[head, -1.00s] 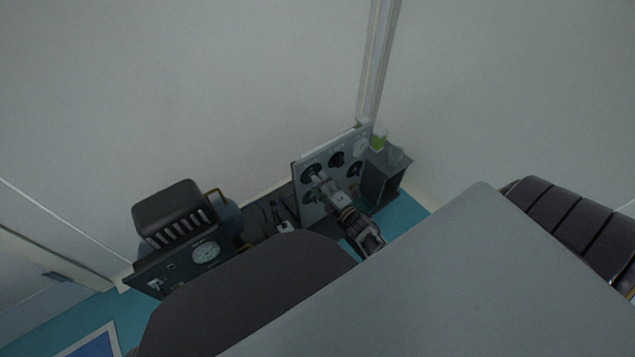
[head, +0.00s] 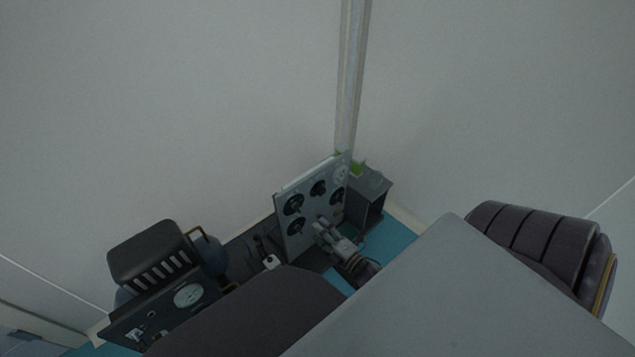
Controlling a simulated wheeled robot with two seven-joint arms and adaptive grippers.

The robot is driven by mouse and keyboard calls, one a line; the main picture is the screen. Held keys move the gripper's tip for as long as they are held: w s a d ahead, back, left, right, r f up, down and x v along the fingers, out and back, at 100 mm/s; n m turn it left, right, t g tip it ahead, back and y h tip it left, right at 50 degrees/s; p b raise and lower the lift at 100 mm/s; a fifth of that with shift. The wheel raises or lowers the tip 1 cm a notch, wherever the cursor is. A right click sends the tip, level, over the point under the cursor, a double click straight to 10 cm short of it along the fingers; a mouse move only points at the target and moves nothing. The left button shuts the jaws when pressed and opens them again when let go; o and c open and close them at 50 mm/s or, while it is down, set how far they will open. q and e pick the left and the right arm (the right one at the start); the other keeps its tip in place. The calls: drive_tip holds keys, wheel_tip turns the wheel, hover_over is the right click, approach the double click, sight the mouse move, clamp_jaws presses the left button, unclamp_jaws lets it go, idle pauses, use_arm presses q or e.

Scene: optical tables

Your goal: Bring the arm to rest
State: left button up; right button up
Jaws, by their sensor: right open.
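My right gripper (head: 326,229) shows near the middle of the head view, in front of a grey panel (head: 290,230) with several dark round knobs. It is open, and I see nothing between its fingers. It looks close to the panel's lower right part; I cannot tell whether they touch. Much of my right arm is hidden behind my own grey and dark body parts in the foreground. My left gripper is not in view.
A dark machine with a vented top (head: 152,252) and a dial (head: 188,295) stands at lower left. A dark open-fronted box (head: 370,196) stands right of the panel, with a small green thing (head: 358,168) beside it. Pale walls (head: 180,90) meet behind them.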

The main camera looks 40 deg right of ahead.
drive_tip(key=shift+s, duration=0.1)
idle(0.7)
drive_tip(key=s+d+f+m+g+h, duration=0.3)
drive_tip(key=d+f+m+g+h, duration=0.4)
drive_tip(key=m, duration=0.9)
use_arm(q)
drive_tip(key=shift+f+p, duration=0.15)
drive_tip(key=shift+p, duration=0.35)
use_arm(e)
drive_tip(key=s+a+r+g+y, duration=0.2)
drive_tip(key=a+r+y, duration=0.1)
drive_tip(key=a, duration=0.6)
drive_tip(key=s+a+r+g+y, duration=0.2)
drive_tip(key=s+a+r+y, duration=0.1)
drive_tip(key=a, duration=0.6)
drive_tip(key=s+a+r+g+y, duration=0.2)
drive_tip(key=s+a+r+y, duration=0.1)
drive_tip(key=a, duration=0.6)
drive_tip(key=shift+s+a+r+m, duration=0.15)
drive_tip(key=shift+a+m, duration=0.1)
drive_tip(key=shift+m, duration=0.15)
